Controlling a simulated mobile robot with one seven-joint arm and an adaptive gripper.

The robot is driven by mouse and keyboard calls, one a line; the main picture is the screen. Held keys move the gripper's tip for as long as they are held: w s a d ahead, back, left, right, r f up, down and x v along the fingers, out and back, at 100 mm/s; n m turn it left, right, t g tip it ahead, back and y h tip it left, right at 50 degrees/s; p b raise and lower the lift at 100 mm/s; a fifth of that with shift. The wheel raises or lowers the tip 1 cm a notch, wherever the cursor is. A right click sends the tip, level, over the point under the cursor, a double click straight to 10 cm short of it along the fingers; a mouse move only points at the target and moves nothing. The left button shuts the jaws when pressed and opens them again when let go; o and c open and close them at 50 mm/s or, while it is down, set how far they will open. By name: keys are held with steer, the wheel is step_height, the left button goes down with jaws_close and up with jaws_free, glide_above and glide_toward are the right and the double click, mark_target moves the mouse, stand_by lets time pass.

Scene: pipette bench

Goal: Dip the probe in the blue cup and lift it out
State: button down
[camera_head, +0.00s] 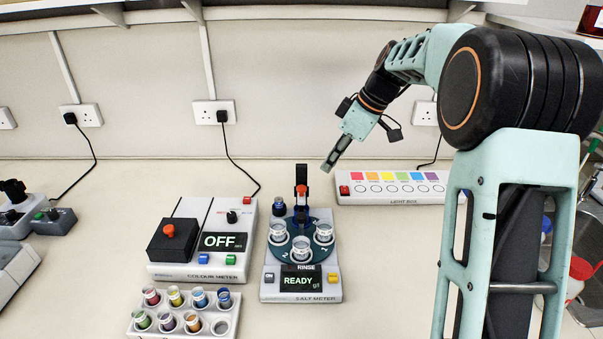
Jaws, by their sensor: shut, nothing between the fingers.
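The salt meter (273,292) stands in the middle of the bench, its screen reading "READY" under a "RINSE" label. A dark upright post (301,172) at its back carries a small orange-red part with a blue piece below; this looks like the probe holder, but the probe tip is too small to make out. Several clear cups, one at the front (301,252), stand on its dark blue turntable. A dark blue-capped cup (279,206) is at its back left. A blue-filled cup (224,299) sits in the sample rack. My gripper (329,166) is shut and empty, above and right of the post.
The colour meter (165,271), reading "OFF", stands left of the salt meter. The sample rack (183,333) with several coloured cups is in front. The light box (345,200) lies behind right. Bench between salt meter and my arm is clear.

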steer(key=v, duration=0.6)
